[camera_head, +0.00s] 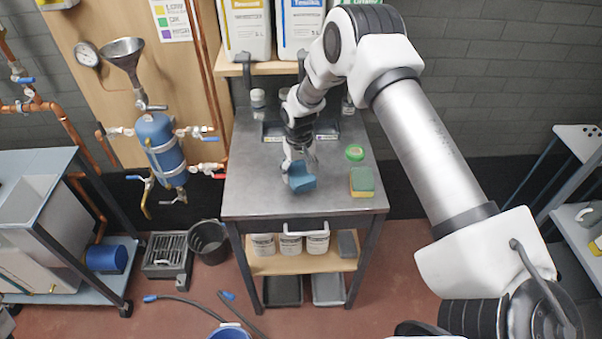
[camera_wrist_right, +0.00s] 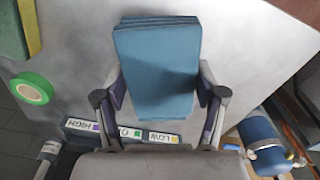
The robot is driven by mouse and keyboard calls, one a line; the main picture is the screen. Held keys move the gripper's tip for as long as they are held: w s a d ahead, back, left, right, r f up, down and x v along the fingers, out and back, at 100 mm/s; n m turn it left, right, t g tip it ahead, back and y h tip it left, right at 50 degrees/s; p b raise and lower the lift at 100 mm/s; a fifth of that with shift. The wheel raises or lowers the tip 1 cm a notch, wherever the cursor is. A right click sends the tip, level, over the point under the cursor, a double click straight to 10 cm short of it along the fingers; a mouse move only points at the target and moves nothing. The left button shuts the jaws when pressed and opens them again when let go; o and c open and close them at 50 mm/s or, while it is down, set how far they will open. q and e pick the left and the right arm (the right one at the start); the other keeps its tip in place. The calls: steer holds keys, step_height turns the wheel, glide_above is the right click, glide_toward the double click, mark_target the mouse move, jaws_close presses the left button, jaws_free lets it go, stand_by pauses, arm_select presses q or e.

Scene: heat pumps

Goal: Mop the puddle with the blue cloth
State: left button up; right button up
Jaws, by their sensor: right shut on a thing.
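The folded blue cloth (camera_head: 302,181) is at the middle of the grey metal table (camera_head: 245,194). My right gripper (camera_head: 298,166) reaches down from above and is shut on it. In the right wrist view the cloth (camera_wrist_right: 157,65) is a stack of flat layers between the two fingers of the gripper (camera_wrist_right: 160,98). I cannot tell whether the cloth touches the tabletop or hangs just above it. I cannot make out a puddle in either view; my arm and the cloth hide part of the tabletop. My left gripper is not in view.
A green tape roll (camera_head: 355,152) and a green-yellow sponge (camera_head: 362,182) lie right of the cloth. A labelled tray (camera_wrist_right: 125,133) and small bottles (camera_head: 258,98) stand at the table's back. The table's front and left are clear. A blue tank (camera_head: 160,150) hangs left.

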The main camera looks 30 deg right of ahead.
mark_target(300, 168)
steer(key=shift+w+d+r+p, duration=0.25)
steer(key=shift+w+r+p, duration=0.05)
steer(key=shift+r+p, duration=0.2)
steer(key=shift+w+d+r+p, duration=0.25)
steer(key=shift+r+p, duration=0.1)
steer(key=shift+p, duration=0.15)
steer(key=r, duration=0.1)
steer(key=r+p, duration=0.1)
steer(key=r, duration=0.1)
steer(key=shift+s+a, duration=0.35)
steer(key=shift+s, duration=0.05)
steer(key=shift+w+d+f, duration=0.2)
steer(key=shift+w+f, duration=0.05)
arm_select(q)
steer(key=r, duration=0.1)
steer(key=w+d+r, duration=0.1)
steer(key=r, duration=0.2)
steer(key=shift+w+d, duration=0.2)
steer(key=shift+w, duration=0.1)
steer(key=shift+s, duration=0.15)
arm_select(e)
steer(key=shift+s+a+r, duration=0.1)
steer(key=shift+r, duration=0.05)
